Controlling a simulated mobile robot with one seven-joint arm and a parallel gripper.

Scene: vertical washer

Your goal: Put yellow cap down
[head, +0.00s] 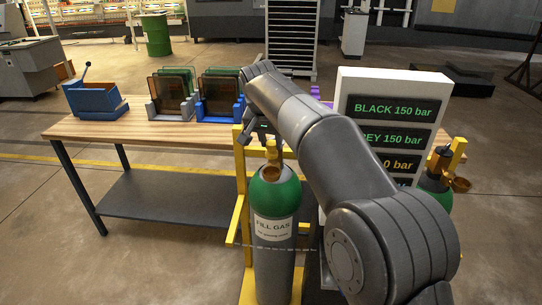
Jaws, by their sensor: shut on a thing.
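My gripper (262,136) points down just above the valve of the green-topped gas cylinder (275,197) labelled FILL GAS. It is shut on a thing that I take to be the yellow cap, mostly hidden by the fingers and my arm. A yellow-brown valve part (272,172) shows just below the gripper on the cylinder top. I cannot tell whether the held thing touches the valve.
A wooden table (150,128) stands behind at the left, with a blue box (95,101) and racks of dark plates (172,92). A white display panel (396,88) and a second green cylinder (437,195) stand at the right. Yellow frame bars (241,185) run beside the front cylinder.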

